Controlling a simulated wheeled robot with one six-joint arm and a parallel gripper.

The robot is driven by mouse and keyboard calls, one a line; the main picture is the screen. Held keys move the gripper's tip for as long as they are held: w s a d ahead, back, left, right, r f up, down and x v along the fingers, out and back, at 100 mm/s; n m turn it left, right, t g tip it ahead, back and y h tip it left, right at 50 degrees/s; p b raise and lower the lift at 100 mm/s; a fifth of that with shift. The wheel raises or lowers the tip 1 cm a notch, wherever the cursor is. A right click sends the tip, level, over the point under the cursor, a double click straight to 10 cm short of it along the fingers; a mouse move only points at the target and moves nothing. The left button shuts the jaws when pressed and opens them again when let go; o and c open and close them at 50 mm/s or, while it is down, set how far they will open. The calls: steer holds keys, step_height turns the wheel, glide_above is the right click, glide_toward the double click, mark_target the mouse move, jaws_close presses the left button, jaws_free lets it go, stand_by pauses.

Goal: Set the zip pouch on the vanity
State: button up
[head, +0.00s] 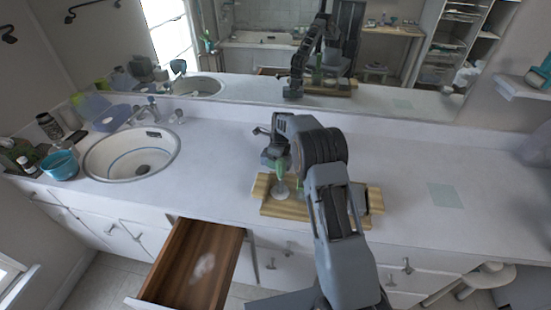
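The vanity (225,205) is a long white counter with a sink, running across the picture below a mirror. I cannot surely make out the zip pouch. A small pale, whitish shape (204,266) lies in the open wooden drawer (180,278), too unclear to name. My arm reaches up over the counter from the lower right.
The wooden tray (285,209) is partly hidden by my arm. A pale green square (445,195) lies flat on the right counter. The sink (132,155), a blue bowl (60,165) and several bottles are at left. The counter between sink and tray is clear.

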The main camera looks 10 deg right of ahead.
steer(key=shift+f, duration=0.4)
stand_by(0.3)
steer(key=o, duration=1)
steer(key=shift+r, duration=0.25)
steer(key=shift+s+d+r+p, duration=0.1)
steer(key=shift+d+r+p, duration=0.1)
steer(key=shift+r+p, duration=0.85)
steer(key=shift+s+d+r+p, duration=0.15)
steer(key=shift+r+p, duration=0.35)
steer(key=shift+r, duration=0.9)
steer(key=shift+s+d+r+p, duration=0.1)
steer(key=shift+d+r+p, duration=0.1)
steer(key=shift+r+p, duration=0.85)
steer(key=shift+r, duration=0.15)
